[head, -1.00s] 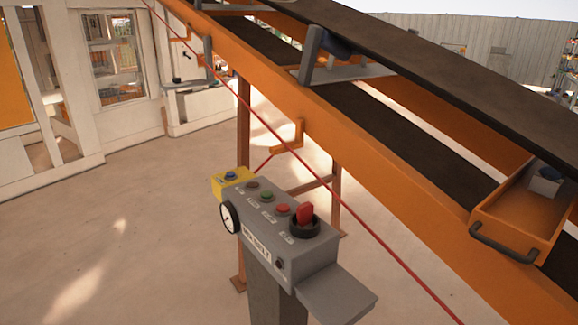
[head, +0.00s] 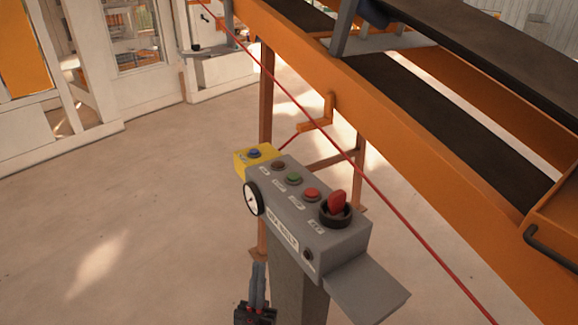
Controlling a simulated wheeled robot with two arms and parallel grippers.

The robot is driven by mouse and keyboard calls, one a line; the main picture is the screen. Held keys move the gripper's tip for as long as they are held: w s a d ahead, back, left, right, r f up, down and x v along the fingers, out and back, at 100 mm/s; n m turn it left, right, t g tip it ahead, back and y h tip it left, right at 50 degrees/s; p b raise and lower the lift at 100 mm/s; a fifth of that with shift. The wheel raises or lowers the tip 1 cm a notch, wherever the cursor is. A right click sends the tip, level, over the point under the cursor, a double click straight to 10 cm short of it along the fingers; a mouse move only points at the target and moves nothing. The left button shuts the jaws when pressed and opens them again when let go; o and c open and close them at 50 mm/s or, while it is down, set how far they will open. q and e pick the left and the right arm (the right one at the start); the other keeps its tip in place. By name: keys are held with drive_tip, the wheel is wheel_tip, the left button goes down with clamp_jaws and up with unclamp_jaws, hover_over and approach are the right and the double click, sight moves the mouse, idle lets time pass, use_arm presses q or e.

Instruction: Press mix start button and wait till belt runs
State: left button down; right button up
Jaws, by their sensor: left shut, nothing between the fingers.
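A grey control box (head: 316,243) stands on a grey post in front of the conveyor. Its sloped top carries a dark button (head: 278,166), a green button (head: 294,179), a red button (head: 312,194) and a red rotary knob (head: 337,202) on a black ring. The labels are too small to read surely, so I cannot tell which one is mix start. My left gripper (head: 258,268) points up beside the post, below the box, shut and empty, touching no button. My right gripper is out of view.
The orange conveyor frame (head: 400,150) with its dark belt (head: 445,125) slopes across the right. A red cord (head: 385,200) runs diagonally just behind the box. A grey plate (head: 368,290) juts from the box's right end. The floor at left (head: 120,210) is clear.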

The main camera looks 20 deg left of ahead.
use_arm(q)
drive_tip(key=w+a+r+g+p, duration=0.2)
drive_tip(key=w+a+r+g, duration=0.1)
drive_tip(key=w, duration=0.6)
drive_tip(key=w+a+r+n+g+p, duration=0.1)
drive_tip(key=w+a+r+g+p, duration=0.1)
drive_tip(key=w, duration=0.8)
drive_tip(key=w+a+r+n+g+p, duration=0.1)
drive_tip(key=w+a+r+g+p, duration=0.2)
drive_tip(key=w, duration=0.7)
drive_tip(key=shift+a+r+g, duration=0.4)
drive_tip(key=shift+a+g, duration=0.2)
drive_tip(key=shift+g, duration=0.25)
drive_tip(key=shift+a+r+g, duration=0.35)
drive_tip(key=shift+a+g, duration=0.2)
drive_tip(key=shift+g, duration=0.3)
drive_tip(key=s+d+r+m+g+h+p, duration=0.3)
drive_tip(key=s+r+m+g+h+p, duration=0.2)
drive_tip(key=g, duration=0.6)
drive_tip(key=shift+s+d+r+m+g+p, duration=0.35)
drive_tip(key=shift+m+p, duration=0.25)
drive_tip(key=shift+m, duration=0.4)
drive_tip(key=shift+h, duration=0.3)
